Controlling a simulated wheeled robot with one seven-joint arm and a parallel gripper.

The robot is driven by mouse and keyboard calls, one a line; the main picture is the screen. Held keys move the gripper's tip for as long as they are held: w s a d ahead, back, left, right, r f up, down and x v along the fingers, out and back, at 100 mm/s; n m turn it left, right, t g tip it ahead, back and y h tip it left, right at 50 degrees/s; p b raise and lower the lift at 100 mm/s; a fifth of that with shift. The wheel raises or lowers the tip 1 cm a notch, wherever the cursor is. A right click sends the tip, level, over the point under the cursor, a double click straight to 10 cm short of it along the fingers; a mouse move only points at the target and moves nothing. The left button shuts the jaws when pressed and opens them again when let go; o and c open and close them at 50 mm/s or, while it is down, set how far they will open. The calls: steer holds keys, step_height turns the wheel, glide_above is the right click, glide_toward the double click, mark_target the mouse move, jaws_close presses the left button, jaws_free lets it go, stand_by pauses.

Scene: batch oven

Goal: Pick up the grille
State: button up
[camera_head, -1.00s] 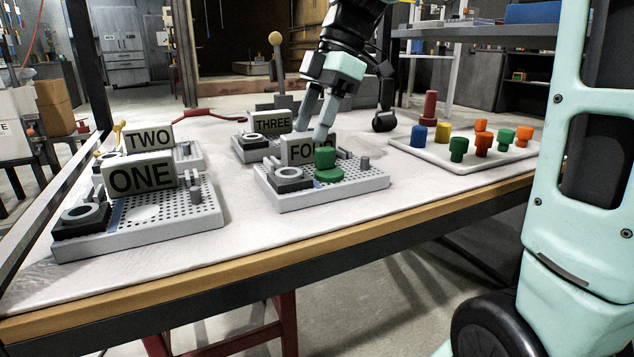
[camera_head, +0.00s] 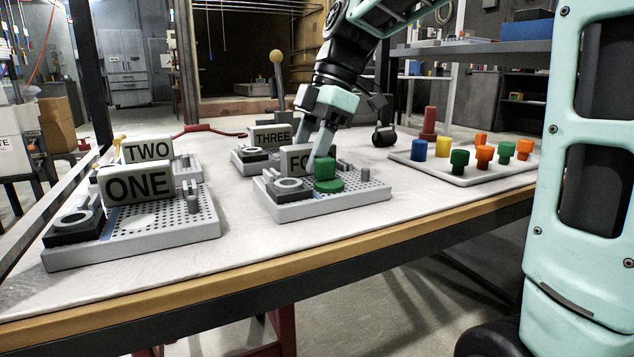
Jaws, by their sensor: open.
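Nothing in view stands out for certain as the grille. Grey perforated plates lie on the table, one at the front left (camera_head: 150,217) and one at the centre (camera_head: 340,203). The centre plate bears a grey block marked FOUR (camera_head: 293,162), a round ringed fitting and a green knobbed piece (camera_head: 326,185). My gripper (camera_head: 311,150) is open and points down at the FOUR block, just left of the green piece's knob. Whether the fingers touch the block or the green piece I cannot tell.
Blocks marked ONE (camera_head: 138,187), TWO (camera_head: 147,148) and THREE (camera_head: 270,138) stand on similar bases. A white tray (camera_head: 420,160) with several coloured pegs is at the right. A red cylinder (camera_head: 429,122) stands behind it. Bare table lies between the left and centre plates.

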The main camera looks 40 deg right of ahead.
jaws_close()
stand_by(0.3)
